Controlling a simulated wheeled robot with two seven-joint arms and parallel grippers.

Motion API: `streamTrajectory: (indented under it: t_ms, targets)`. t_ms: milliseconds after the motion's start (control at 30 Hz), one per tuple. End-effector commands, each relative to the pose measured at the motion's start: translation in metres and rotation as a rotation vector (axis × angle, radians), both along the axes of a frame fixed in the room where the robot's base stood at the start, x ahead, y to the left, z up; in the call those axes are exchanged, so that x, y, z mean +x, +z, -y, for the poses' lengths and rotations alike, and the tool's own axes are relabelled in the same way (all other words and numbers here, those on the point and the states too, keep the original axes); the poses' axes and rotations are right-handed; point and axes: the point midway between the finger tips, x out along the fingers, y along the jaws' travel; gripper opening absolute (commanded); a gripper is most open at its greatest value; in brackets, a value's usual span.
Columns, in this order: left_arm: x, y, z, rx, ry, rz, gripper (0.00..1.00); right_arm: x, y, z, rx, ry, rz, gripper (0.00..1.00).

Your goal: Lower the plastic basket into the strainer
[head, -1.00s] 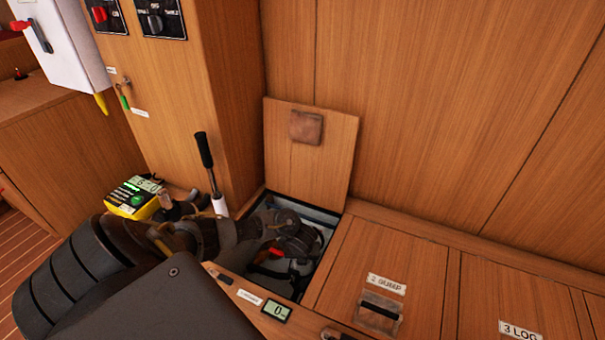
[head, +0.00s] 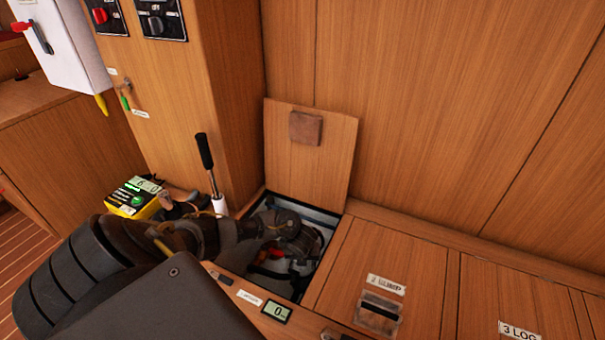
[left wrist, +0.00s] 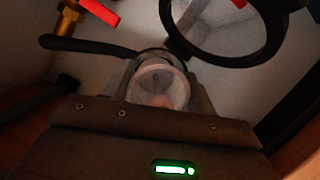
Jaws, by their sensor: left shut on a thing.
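My left gripper (left wrist: 161,92) is shut on the pale, see-through plastic basket (left wrist: 160,80), with a grey finger on each side of it. In the head view the left arm reaches into the open locker, and its gripper (head: 297,246) is inside. The basket is round and open at the top in the left wrist view. A grey rim shows just beyond it, perhaps the strainer; the gripper hides most of what lies below. I cannot tell how deep the basket sits. My right gripper is not in view.
The locker's raised lid (head: 312,155) leans against the wall. Inside, a black ring (left wrist: 222,30), a black lever (left wrist: 90,46) and a red valve handle (left wrist: 100,12) lie close by. A pump handle (head: 206,160) stands left of the opening. The closed lid (head: 385,265) is to the right.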

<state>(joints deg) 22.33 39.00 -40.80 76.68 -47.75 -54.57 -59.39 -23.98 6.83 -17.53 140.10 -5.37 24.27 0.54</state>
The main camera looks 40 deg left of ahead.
Motion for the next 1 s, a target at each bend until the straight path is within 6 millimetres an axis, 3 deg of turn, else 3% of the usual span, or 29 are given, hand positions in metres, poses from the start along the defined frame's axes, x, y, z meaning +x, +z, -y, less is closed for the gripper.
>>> streamTrajectory:
  t_ms: [100, 133, 300, 500, 633, 1000]
  targets:
    - [0.0, 0.0001, 0.0001, 0.0, 0.0, 0.0, 0.3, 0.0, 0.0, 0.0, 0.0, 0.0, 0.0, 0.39]
    - [0.0, 0.0001, 0.0001, 0.0, 0.0, 0.0, 0.6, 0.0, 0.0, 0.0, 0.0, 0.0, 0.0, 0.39]
    - [0.0, 0.0001, 0.0001, 0.0, 0.0, 0.0, 0.82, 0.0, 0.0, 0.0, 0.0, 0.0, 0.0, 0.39]
    - [0.0, 0.0001, 0.0002, 0.0, 0.0, 0.0, 0.82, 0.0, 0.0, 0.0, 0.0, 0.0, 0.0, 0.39]
    - [-0.0002, -0.0001, 0.0003, 0.0, -0.001, -0.001, 0.99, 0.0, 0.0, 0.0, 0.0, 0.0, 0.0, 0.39]
    - [0.0013, 0.0002, 0.0028, -0.004, -0.003, 0.002, 1.0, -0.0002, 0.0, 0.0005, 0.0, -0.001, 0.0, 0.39]
